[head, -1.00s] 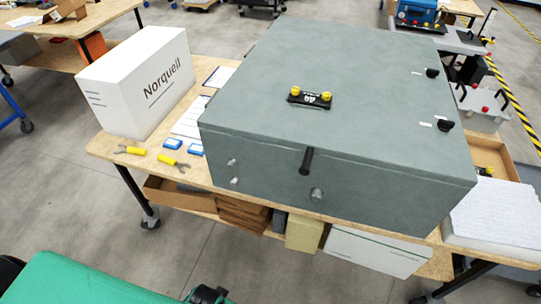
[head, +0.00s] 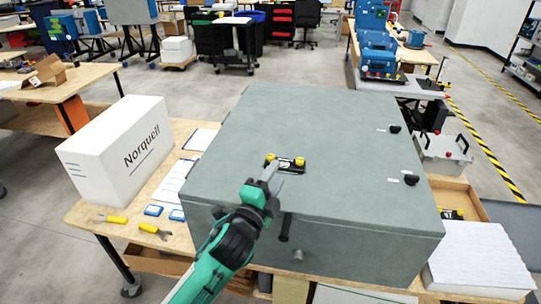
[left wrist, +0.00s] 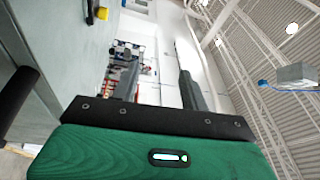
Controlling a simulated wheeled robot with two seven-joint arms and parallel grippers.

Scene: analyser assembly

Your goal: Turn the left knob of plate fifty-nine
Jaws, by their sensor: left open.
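The left knob (head: 270,157) is just beyond my left gripper (head: 272,176), which is over the cabinet top, open and empty. The right knob (head: 300,161) is clear of the gripper. In the left wrist view, a yellow knob (left wrist: 102,13) shows at the upper left, off to the side of the fingers. My right gripper is not in view.
A black handle (head: 285,227) is on the cabinet's front, close to my left arm. Two black knobs (head: 410,179) (head: 394,129) are on the cabinet top's right side. A white Norquell box (head: 120,150) and yellow-handled tools (head: 154,231) are at left. The cabinet top around the plate is clear.

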